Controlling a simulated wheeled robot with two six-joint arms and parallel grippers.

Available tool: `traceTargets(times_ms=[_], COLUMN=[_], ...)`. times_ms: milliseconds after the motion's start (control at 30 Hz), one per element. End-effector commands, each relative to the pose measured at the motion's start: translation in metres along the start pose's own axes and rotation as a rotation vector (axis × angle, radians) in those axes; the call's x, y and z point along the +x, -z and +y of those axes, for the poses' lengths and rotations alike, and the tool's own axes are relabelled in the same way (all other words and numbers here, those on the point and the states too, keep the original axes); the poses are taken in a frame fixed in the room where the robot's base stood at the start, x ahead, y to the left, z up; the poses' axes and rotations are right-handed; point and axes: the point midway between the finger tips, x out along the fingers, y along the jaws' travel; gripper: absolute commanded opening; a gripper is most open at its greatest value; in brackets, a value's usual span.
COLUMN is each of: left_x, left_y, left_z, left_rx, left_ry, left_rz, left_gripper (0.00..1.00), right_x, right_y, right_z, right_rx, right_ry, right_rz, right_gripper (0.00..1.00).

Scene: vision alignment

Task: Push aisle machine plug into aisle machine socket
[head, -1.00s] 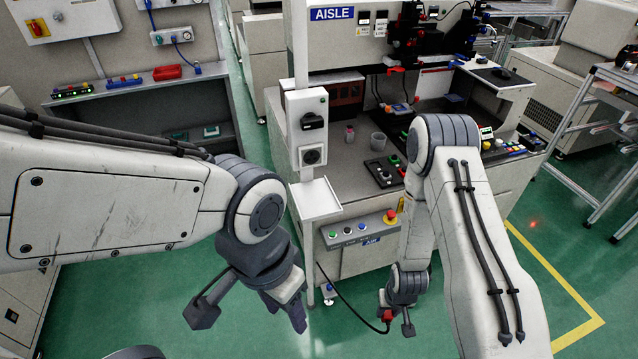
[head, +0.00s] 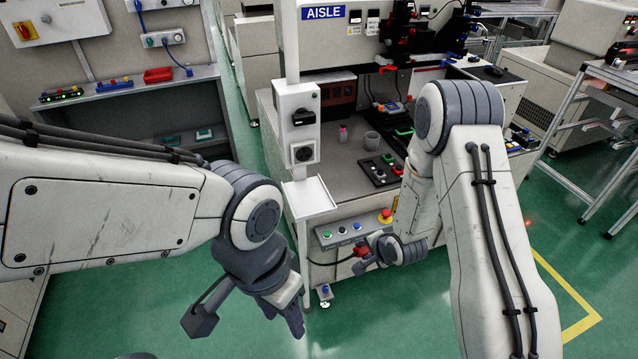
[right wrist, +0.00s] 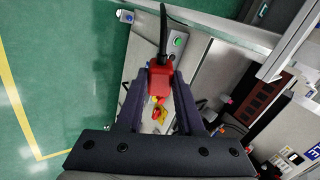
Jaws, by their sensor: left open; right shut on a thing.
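The red plug (right wrist: 158,84) is held between the fingers of my right gripper (right wrist: 160,76), with its black cable running off from the far end. In the head view the plug (head: 361,251) and my right gripper (head: 366,258) are low in front of the machine's button panel. The round dark socket (head: 303,154) is on the white box on the post, above and left of the plug and well apart from it. My left gripper (head: 294,314) is open and empty, over the floor at the lower middle.
A small white shelf (head: 310,198) juts out below the socket. The button panel (head: 350,231) with a red and yellow emergency stop is close behind my right gripper. The AISLE machine (head: 275,110) stands behind. Green floor lies free in front.

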Motion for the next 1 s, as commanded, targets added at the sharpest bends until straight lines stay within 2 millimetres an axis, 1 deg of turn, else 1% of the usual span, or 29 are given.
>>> traceTargets(times_ms=[100, 167, 200, 300, 467, 600, 667, 800, 1000], left_x=[0.006, 0.008, 0.009, 0.013, 0.018, 0.023, 0.024, 0.026, 0.029], left_y=[0.0, 0.0, -0.001, -0.001, -0.001, -0.001, -0.001, -0.001, -0.002], left_z=[0.0, -0.001, -0.001, -0.001, -0.001, -0.002, -0.002, -0.002, -0.002], left_rx=[-0.004, -0.006, -0.007, -0.008, -0.011, -0.013, -0.01, 0.004, 0.018], left_ry=[0.0, 0.0, 0.0, 0.0, 0.0, 0.0, 0.0, 0.0, 0.0], left_rz=[0.0, 0.0, 0.0, 0.0, 0.0, 0.0, 0.0, 0.0, 0.0], left_gripper=[0.5, 0.5, 0.5, 0.5, 0.5, 0.5, 0.5, 0.5, 0.5], right_x=[-0.004, -0.007, -0.01, -0.018, -0.034, -0.053, -0.059, -0.074, -0.096], right_y=[-0.003, -0.003, -0.004, -0.006, -0.009, -0.015, -0.017, -0.031, -0.05], right_z=[-0.025, -0.039, -0.05, -0.075, -0.109, -0.14, -0.149, -0.174, -0.201], right_rx=[0.124, 0.18, 0.211, 0.276, 0.34, 0.368, 0.353, 0.297, 0.248], right_ry=[0.113, 0.174, 0.216, 0.316, 0.456, 0.58, 0.632, 0.768, 0.899], right_rz=[0.088, 0.136, 0.166, 0.237, 0.331, 0.395, 0.389, 0.328, 0.259], right_gripper=[0.0, 0.0, 0.0, 0.0, 0.0, 0.0, 0.0, 0.0, 0.0])
